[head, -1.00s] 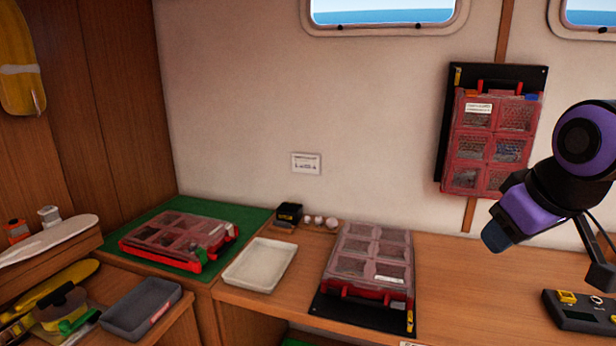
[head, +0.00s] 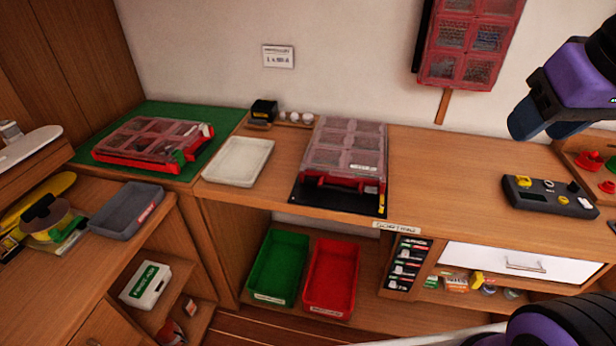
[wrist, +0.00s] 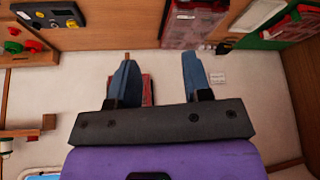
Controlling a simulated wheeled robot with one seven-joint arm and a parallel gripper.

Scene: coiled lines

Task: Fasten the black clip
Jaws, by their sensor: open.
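I cannot make out the black clip for certain in either view. A red case with clear lid compartments (head: 345,150) lies on a black board (head: 310,195) on the bench, its red handle towards the front. A similar case (head: 150,140) lies on a green mat (head: 165,110) at the left, with a green clip on its front edge. A third case (head: 468,45) hangs on the wall, its top out of view. My gripper (wrist: 160,75) is open and empty in the wrist view. In the head view it is at the right, well away from the bench cases.
A white tray (head: 238,162) lies between the bench cases. A black control box (head: 550,197) sits at the right. Green (head: 280,265) and red (head: 331,280) bins stand below the bench. A grey tray (head: 127,210) is at the left. Bench right of the middle case is clear.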

